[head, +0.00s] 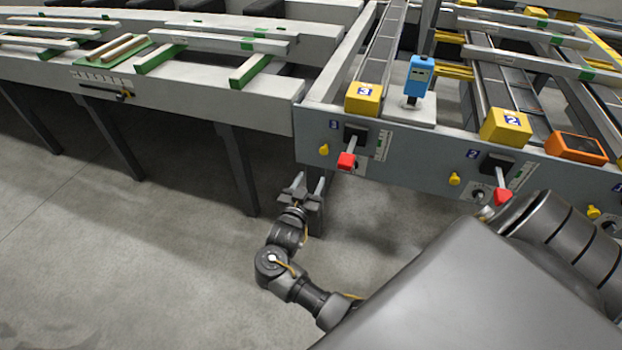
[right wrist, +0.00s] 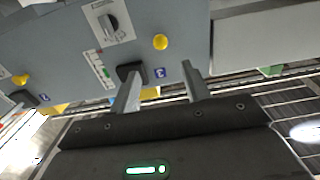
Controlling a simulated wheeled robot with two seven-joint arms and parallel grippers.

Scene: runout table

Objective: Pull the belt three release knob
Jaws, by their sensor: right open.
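The belt three release knob is the small yellow knob (head: 323,149) on the grey front panel, below the blue 3 label (head: 333,125) and left of the red-tipped lever (head: 346,160). In the right wrist view the panel appears upside down, with the yellow knob (right wrist: 160,42) beyond the fingertips, near the 3 label (right wrist: 160,72). My right gripper (head: 309,182) is below and slightly left of the knob in the head view. Its two fingers (right wrist: 160,78) are spread, with nothing between them and apart from the knob. My left gripper is not in view.
Lever two (head: 502,196) and its yellow knob (head: 454,178) are farther right on the panel. A rotary dial (right wrist: 108,25) and the lever's black base (right wrist: 130,72) are near the knob. A blue device (head: 418,78) stands above. A table leg (head: 238,168) is at left.

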